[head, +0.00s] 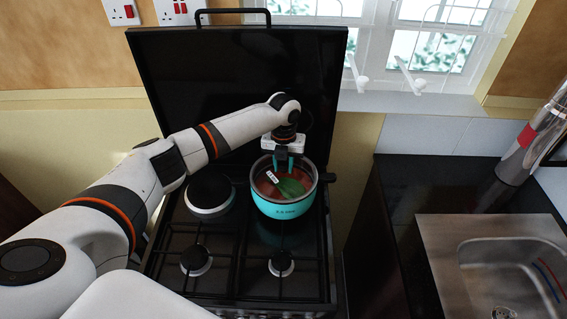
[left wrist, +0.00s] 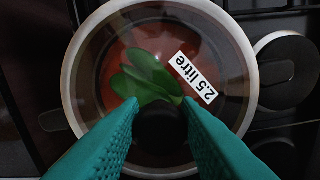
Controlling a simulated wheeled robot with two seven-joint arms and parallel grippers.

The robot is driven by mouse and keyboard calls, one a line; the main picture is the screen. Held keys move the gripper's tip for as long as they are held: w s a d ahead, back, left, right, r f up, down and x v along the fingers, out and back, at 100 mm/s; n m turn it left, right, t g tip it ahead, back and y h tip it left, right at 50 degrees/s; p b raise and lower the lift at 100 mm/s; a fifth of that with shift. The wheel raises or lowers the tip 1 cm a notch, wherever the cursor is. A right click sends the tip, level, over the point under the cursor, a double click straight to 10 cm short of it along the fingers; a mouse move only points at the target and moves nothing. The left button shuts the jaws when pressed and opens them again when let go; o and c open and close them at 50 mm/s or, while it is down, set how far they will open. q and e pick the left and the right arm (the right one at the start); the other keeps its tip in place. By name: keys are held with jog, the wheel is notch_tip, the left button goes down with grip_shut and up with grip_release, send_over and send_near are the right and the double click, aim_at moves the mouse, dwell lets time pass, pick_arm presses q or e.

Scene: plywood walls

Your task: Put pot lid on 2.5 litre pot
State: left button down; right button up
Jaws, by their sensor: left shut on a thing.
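The turquoise 2.5 litre pot (head: 284,209) stands on the back right burner of the hob, with red contents and green leaves inside. In the left wrist view its pale rim (left wrist: 70,85) surrounds a white "2.5 litre" label (left wrist: 194,77). My left gripper (head: 287,163) is above the pot, pointing down. Its teal fingers (left wrist: 160,120) are shut on the black knob of the pot lid (left wrist: 160,130). The lid looks clear and lies over the pot's mouth; its edge is hard to make out, and I cannot tell whether it touches the rim. My right gripper is out of view.
The black raised hob cover (head: 200,75) stands behind the pot. The other burners, including the back left one (head: 209,194), are empty. A dark counter (head: 395,200) and a steel sink (head: 500,250) are to the right, with a metallic cylinder (head: 540,130) behind the sink.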

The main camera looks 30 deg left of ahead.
pick_arm(q)
jog(key=c, duration=1)
grip_release()
